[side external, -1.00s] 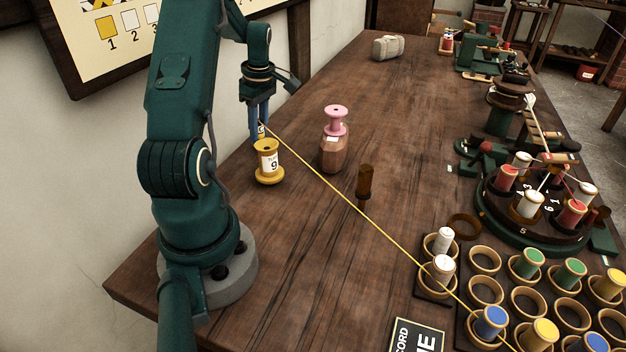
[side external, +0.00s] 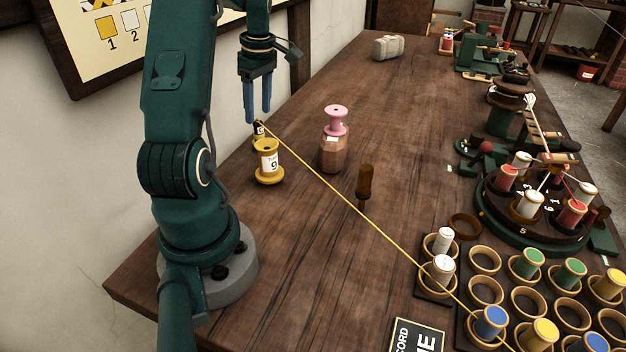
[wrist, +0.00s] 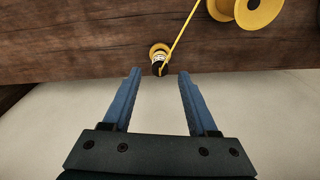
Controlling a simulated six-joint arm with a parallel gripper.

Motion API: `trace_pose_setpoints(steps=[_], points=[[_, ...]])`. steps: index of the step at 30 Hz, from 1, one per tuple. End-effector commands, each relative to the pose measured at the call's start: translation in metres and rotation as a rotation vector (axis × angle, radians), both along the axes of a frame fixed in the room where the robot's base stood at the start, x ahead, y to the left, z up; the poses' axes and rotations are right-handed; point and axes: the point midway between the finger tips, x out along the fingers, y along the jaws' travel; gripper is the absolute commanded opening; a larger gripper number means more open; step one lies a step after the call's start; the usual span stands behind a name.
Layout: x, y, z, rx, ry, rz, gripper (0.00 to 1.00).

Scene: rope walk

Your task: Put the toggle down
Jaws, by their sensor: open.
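The toggle (side external: 259,128) is a small piece with a black and white band, and the yellow cord (side external: 340,193) runs from it. It stands at the table's edge by the wall, behind the yellow spool marked 9 (side external: 268,163). In the wrist view the toggle (wrist: 158,58) shows just beyond the fingertips, with the cord leading up from it. My gripper (side external: 257,115) is open and empty, with its blue fingers pointing down just above the toggle. The open fingers also show in the wrist view (wrist: 160,74).
A pink spool on a wooden block (side external: 333,155) and a brown peg (side external: 364,183) stand to the right. The cord crosses the table to a rack of several spools (side external: 462,335) at front right. A round stand (side external: 545,235) holds more spools.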

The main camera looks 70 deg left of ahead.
Motion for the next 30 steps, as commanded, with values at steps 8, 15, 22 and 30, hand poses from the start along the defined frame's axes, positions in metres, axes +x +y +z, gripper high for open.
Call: trace_pose_setpoints(steps=[8, 15, 22, 30], points=[[0.003, -0.004, 0.049, 0.003, -0.002, 0.000, 0.59], [0.010, -0.014, 0.066, 0.006, -0.006, -0.053, 0.59], [0.050, -0.096, 0.094, 0.066, -0.048, -0.533, 0.59], [0.051, -0.224, 0.107, 0.187, -0.113, -1.281, 0.59]])
